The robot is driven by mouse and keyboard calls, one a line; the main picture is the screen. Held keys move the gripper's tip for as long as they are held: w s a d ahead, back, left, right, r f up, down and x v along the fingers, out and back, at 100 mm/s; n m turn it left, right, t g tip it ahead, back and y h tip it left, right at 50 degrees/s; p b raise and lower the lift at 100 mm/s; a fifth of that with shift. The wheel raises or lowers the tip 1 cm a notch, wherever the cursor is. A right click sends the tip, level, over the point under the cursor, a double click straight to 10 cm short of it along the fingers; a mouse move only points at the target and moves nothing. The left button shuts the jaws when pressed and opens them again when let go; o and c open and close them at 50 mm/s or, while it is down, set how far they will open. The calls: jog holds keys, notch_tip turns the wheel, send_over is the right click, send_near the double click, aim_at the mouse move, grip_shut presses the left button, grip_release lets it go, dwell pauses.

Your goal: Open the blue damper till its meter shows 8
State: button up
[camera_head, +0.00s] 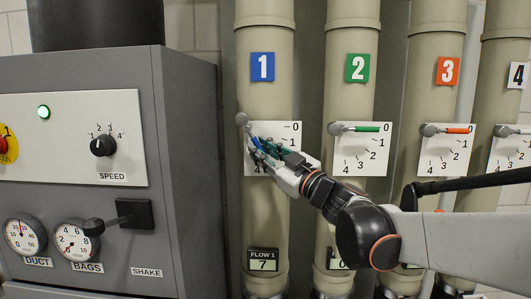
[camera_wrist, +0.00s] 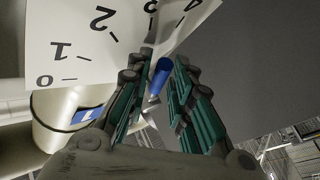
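The blue damper handle (camera_head: 255,142) is on pipe 1, pivoted at the upper left of its white dial plate (camera_head: 289,133). It slants down to the right, away from the 0 mark. In the wrist view the blue grip (camera_wrist: 162,74) lies between the teal-padded fingers of my gripper (camera_wrist: 160,88). The fingers stand apart with a narrow gap around it; contact is hard to tell. In the head view my gripper (camera_head: 264,149) reaches the handle from the lower right and hides part of the dial. The FLOW 1 meter (camera_head: 263,265) reads 7.
To the right, the green handle (camera_head: 367,128) and orange handle (camera_head: 459,130) lie level at 0 on pipes 2 and 3. Pipe 4 stands beyond. A grey cabinet (camera_head: 182,150) with a speed knob (camera_head: 103,145) and gauges stands close on the left.

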jog(key=v, duration=1.2)
jog(key=s+f+m+g+h+b, duration=0.2)
jog(key=s+f+b, duration=0.3)
jog(key=f, duration=0.5)
jog(key=s+f+m+g+h+b, duration=0.1)
jog(key=s+f+g+b, duration=0.1)
jog(key=f+b, duration=0.65)
jog(key=s+f+m+g+h+b, duration=0.2)
jog(key=s+f+b, duration=0.15)
jog(key=f, duration=0.95)
jog(key=s+d+f+m+h+b, duration=0.3)
jog(key=s+d+f+b, duration=0.1)
jog(key=f, duration=0.4)
jog(key=s+d+f+m+g+h+b, duration=0.1)
jog(key=s+d+f+m+h+b, duration=0.1)
jog(key=f, duration=0.7)
jog(key=s+d+f+m+g+h+b, duration=0.1)
jog(key=s+d+f+m+h+b, duration=0.2)
jog(key=d+f+b, duration=0.4)
notch_tip(320, 180, down, 2)
jog(key=s+h+b, duration=0.1)
jog(key=s+b, duration=0.1)
jog(key=shift+s+d+m, duration=0.3)
jog(key=shift+s+d, duration=0.05)
jog(key=shift+s, duration=0.05)
